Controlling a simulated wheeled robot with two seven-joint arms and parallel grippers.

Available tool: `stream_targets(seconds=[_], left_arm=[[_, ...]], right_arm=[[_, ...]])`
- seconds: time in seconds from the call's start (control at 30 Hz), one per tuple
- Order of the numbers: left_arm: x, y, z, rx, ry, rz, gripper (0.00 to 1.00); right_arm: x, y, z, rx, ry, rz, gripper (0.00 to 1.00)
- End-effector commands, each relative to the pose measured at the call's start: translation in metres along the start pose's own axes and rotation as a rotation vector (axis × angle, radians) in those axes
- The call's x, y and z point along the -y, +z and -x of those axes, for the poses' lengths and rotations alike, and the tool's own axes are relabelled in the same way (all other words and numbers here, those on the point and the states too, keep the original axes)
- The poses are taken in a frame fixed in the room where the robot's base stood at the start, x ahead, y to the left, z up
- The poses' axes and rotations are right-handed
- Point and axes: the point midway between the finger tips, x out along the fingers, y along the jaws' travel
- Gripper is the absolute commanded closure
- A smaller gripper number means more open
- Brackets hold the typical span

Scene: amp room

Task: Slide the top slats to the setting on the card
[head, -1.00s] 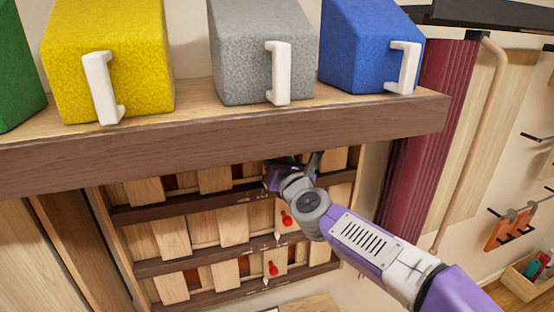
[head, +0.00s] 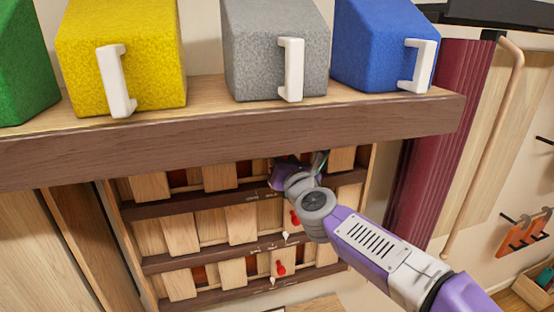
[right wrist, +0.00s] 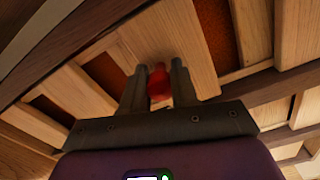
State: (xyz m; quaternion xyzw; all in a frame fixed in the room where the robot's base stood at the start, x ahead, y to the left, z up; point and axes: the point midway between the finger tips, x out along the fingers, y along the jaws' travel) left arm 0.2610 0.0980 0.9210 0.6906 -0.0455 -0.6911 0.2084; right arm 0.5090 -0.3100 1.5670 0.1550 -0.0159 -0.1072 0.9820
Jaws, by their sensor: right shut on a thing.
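A wooden slat panel (head: 207,204) hangs under the shelf, with three rows of pale slats between dark rails. Red knobs show on slats in the middle row (head: 295,218) and bottom row (head: 281,268). My right gripper (head: 314,162) is at the top row, under the shelf edge, its fingers mostly hidden there by my wrist. In the right wrist view the gripper (right wrist: 158,78) is shut on a red knob (right wrist: 159,84) on a top-row slat (right wrist: 182,40). Dark red gaps show beside this slat. I cannot make out the card. My left gripper is out of view.
A thick wooden shelf (head: 230,138) juts out just above the top row. Green (head: 22,70), yellow (head: 150,60), grey (head: 262,55) and blue (head: 375,45) blocks stand on it, most with visible white handles. A maroon ribbed panel (head: 440,150) stands to the right.

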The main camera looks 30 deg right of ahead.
Motion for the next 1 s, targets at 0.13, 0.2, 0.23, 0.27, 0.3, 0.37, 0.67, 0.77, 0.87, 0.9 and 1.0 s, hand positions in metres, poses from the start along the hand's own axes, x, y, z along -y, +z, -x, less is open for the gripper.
stream_targets(seconds=[0.13, 0.2, 0.23, 0.27, 0.3, 0.37, 0.67, 0.77, 0.87, 0.9, 1.0], left_arm=[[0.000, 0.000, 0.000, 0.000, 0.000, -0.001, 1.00], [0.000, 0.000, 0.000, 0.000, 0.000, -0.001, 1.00], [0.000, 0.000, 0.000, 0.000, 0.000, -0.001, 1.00], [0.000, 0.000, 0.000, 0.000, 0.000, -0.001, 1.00], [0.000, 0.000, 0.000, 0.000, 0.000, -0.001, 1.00], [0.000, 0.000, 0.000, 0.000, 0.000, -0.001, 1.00], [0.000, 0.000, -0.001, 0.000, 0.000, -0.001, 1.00], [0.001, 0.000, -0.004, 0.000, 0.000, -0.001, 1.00], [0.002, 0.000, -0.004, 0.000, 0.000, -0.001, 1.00], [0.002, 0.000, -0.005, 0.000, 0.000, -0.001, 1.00], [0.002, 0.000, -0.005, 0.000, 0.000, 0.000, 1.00]], right_arm=[[0.000, 0.004, 0.000, 0.007, 0.000, 0.001, 0.64], [-0.001, 0.003, 0.000, 0.006, 0.001, 0.001, 0.53], [-0.001, 0.003, 0.000, 0.005, 0.001, 0.001, 0.49], [-0.001, 0.003, 0.000, 0.005, 0.001, 0.001, 0.46], [-0.001, 0.002, 0.000, 0.004, 0.001, 0.001, 0.46], [-0.001, 0.002, 0.000, 0.004, 0.001, 0.001, 0.46], [-0.001, 0.002, 0.009, 0.005, 0.001, -0.001, 0.46], [-0.001, 0.002, 0.024, 0.006, 0.001, 0.000, 0.46], [-0.001, 0.002, 0.040, 0.006, 0.001, 0.000, 0.46], [-0.001, 0.002, 0.046, 0.006, 0.001, 0.000, 0.46], [-0.001, 0.002, 0.059, 0.005, 0.002, 0.001, 0.46]])
